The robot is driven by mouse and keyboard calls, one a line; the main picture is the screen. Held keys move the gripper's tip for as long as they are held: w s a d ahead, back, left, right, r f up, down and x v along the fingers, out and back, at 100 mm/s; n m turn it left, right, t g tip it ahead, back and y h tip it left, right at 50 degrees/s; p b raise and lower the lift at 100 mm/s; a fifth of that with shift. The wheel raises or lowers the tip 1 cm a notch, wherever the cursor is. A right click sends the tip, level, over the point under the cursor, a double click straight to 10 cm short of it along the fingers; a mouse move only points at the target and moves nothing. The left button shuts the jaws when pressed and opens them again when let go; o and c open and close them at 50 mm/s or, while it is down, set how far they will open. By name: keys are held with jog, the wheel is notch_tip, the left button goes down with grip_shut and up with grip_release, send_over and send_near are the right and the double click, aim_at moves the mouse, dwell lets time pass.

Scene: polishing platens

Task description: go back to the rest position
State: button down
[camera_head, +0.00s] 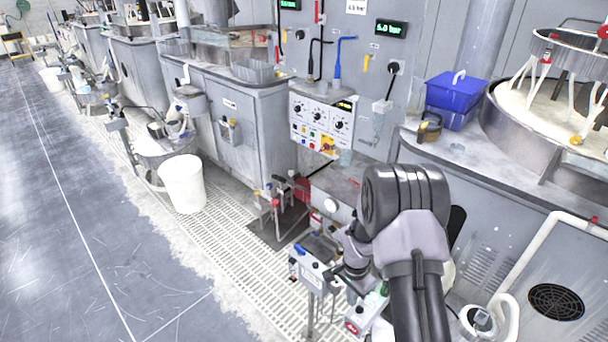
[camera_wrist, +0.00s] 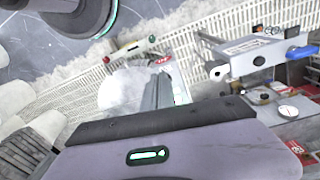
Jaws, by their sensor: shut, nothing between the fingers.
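My arm reaches up from the bottom right of the head view and bends down at a dark elbow. My gripper (camera_wrist: 155,122) shows as a grey-purple body with a dark edge and a small lit green window across the bottom of the wrist view. It is shut with nothing in it. In the head view its end is small and partly hidden among the equipment below the elbow. A small control box on a post (camera_head: 314,272) stands just left of it, and another box with a red button (camera_head: 365,316) is below.
A white bin (camera_head: 183,184) stands on the pale floor grating (camera_head: 215,245). Grey machine cabinets (camera_head: 248,130) line the back. A blue box (camera_head: 455,93) sits by the round polishing platen (camera_head: 535,120) at right. The grey floor (camera_head: 60,200) at left is open.

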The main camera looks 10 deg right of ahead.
jog(key=s+a+r+n+t, duration=0.2)
jog(key=r, duration=1.1)
jog(key=s+a+r+n+t, duration=0.1)
jog(key=s+a+r, duration=0.15)
jog(key=r, duration=1.05)
jog(key=s+a+r+n+t+y, duration=0.1)
jog(key=s+a+r+n, duration=0.1)
jog(key=s+r, duration=0.3)
jog(key=s+a+r+n+t+y, duration=0.1)
jog(key=s+a+r, duration=0.4)
jog(key=s, duration=0.9)
jog(key=shift+r+n+t, duration=0.6)
jog(key=shift+r+n, duration=0.1)
jog(key=shift+n, duration=0.2)
jog(key=shift+a, duration=0.1)
